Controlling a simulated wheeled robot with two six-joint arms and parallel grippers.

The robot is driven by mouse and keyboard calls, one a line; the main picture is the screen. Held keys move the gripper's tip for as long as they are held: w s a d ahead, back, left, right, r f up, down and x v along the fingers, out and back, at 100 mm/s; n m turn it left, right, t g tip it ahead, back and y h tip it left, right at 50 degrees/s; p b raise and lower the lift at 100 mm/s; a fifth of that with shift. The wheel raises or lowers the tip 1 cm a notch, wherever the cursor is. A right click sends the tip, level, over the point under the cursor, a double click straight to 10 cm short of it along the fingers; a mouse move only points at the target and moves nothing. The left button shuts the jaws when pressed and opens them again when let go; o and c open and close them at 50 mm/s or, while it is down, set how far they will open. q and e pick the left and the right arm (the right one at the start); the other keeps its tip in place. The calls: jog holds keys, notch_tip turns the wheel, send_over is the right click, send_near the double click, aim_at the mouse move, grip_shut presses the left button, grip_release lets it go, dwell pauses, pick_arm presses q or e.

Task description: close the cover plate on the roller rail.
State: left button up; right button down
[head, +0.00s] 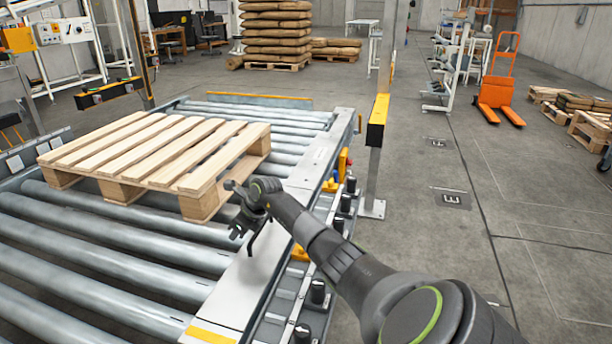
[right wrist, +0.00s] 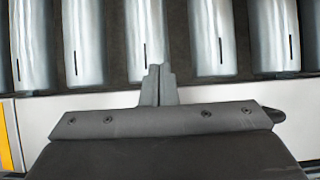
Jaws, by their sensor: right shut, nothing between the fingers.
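The roller rail's light metal top strip (head: 248,278) runs along the right side of the rollers. It looks flat, and I cannot clearly tell the cover plate's edges or hinge from the rest of the rail. The strip also shows in the right wrist view (right wrist: 60,113), beside the roller ends. My right gripper (head: 246,227) is over this strip, near the pallet's front right corner. Its fingers are shut and empty in the right wrist view (right wrist: 158,86), pointing toward the rollers. I cannot tell whether they touch the rail. My left gripper is not in view.
A wooden pallet (head: 150,150) lies on the rollers (head: 100,260), close to my right gripper. A post with a yellow block (head: 377,120) stands right of the rail. Dark fittings (head: 318,292) line the rail's outer side. The floor to the right is mostly clear.

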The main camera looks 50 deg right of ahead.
jog(key=f+b, duration=0.1)
jog(key=w+f+g, duration=0.1)
jog(key=shift+a+f+b, duration=0.2)
jog(key=shift+f+b, duration=0.15)
jog(key=shift+f, duration=0.05)
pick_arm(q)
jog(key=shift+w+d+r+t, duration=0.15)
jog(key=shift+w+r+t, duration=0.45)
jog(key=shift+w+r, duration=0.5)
pick_arm(e)
jog(key=shift+f+h, duration=0.2)
jog(key=shift+h, duration=0.1)
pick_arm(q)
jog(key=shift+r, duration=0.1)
pick_arm(e)
jog(key=shift+r, duration=0.15)
